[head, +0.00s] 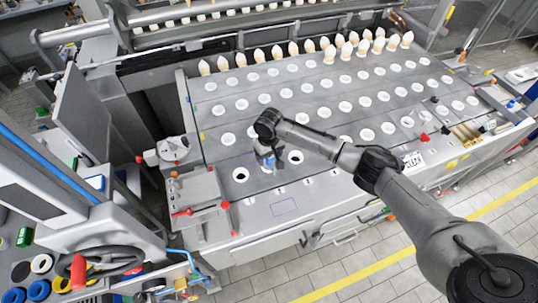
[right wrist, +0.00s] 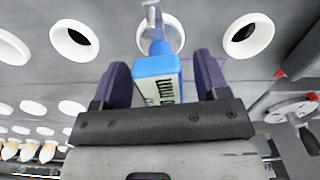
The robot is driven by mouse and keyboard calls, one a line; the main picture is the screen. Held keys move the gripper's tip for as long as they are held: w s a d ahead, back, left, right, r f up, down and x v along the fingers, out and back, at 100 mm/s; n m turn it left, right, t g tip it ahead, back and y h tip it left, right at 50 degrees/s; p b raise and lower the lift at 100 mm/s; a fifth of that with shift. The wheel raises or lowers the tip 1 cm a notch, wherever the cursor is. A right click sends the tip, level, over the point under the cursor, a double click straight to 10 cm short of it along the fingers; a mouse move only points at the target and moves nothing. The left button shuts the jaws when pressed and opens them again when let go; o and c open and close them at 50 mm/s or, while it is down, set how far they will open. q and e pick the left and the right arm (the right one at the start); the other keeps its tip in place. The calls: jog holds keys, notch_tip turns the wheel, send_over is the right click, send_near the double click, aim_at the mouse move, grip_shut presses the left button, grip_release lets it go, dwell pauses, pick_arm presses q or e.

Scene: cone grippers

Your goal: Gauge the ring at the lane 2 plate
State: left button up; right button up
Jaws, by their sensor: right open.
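My right gripper (head: 268,158) is over the front part of the machine's grey plate (head: 320,190). In the right wrist view its two dark fingers (right wrist: 160,80) stand open on either side of a blue gauge (right wrist: 157,68) with a pale display. A gap shows between the gauge and the right finger. The gauge's metal tip (right wrist: 153,18) overlaps a white ring (right wrist: 175,35); I cannot tell whether it sits inside it. White rings around dark holes flank it, one left (right wrist: 75,38) and one right (right wrist: 248,35). I cannot read which lane is lane 2. My left gripper is out of view.
Rows of white rings (head: 285,93) cover the plate behind, with cream cones (head: 345,50) along the back. A red-handled fixture (head: 203,210) stands at the front left. Red-tipped levers (head: 424,136) are at the right. An outlined rectangle (head: 285,207) marks bare plate in front.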

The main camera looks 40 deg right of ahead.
notch_tip(320, 180, up, 14)
jog(key=shift+f+p, duration=0.15)
jog(key=shift+p, duration=0.15)
jog(key=shift+w, duration=0.1)
dwell(0.3)
dwell(0.4)
